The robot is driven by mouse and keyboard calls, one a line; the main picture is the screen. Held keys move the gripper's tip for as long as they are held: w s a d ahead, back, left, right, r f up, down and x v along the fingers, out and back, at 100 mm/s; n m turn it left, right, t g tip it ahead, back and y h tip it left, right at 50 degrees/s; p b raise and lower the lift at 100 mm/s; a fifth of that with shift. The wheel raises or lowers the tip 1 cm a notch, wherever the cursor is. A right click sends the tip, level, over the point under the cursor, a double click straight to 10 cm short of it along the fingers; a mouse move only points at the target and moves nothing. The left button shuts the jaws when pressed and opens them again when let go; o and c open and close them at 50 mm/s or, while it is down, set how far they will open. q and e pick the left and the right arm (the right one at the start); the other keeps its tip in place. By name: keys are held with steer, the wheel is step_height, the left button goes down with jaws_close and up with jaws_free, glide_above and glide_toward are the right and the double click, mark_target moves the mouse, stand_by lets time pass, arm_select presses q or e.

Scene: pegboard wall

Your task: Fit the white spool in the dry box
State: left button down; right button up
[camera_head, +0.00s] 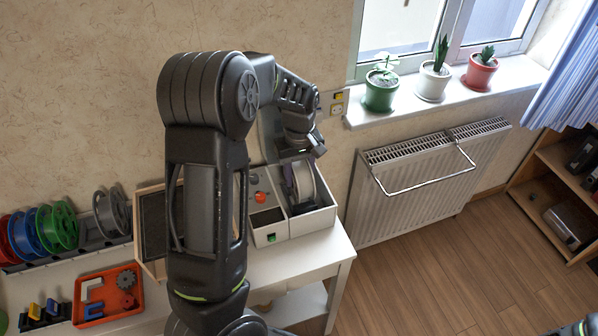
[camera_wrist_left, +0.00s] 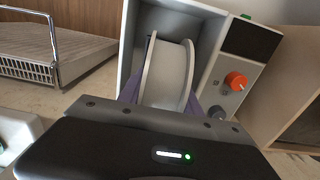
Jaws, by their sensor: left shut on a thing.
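The white spool (camera_head: 303,181) stands on edge inside the open compartment of the dry box (camera_head: 309,220). It also shows in the left wrist view (camera_wrist_left: 166,72), with the compartment walls around it. My left gripper (camera_head: 299,160) reaches down from above and is shut on the spool. In the left wrist view its purple fingers lie on either side of the spool. The gripper body hides the spool's near end there, so I cannot tell whether it touches the compartment floor.
An orange knob (camera_head: 261,197) sits on the box's panel. Several coloured spools (camera_head: 40,232) stand in a rack at left, near an orange tray (camera_head: 108,316). A radiator (camera_head: 420,180) and potted plants (camera_head: 433,82) are to the right. My left arm hides the table's middle.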

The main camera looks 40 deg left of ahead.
arm_select(q)
steer(key=shift+f+b, duration=0.45)
steer(key=shift+f, duration=0.55)
steer(key=c, duration=0.7)
jaws_free()
steer(key=shift+c, duration=0.2)
step_height(320, 180, up, 8)
steer(key=shift+f+b, duration=0.1)
steer(key=shift+b, duration=0.35)
steer(key=shift+d+f, duration=0.1)
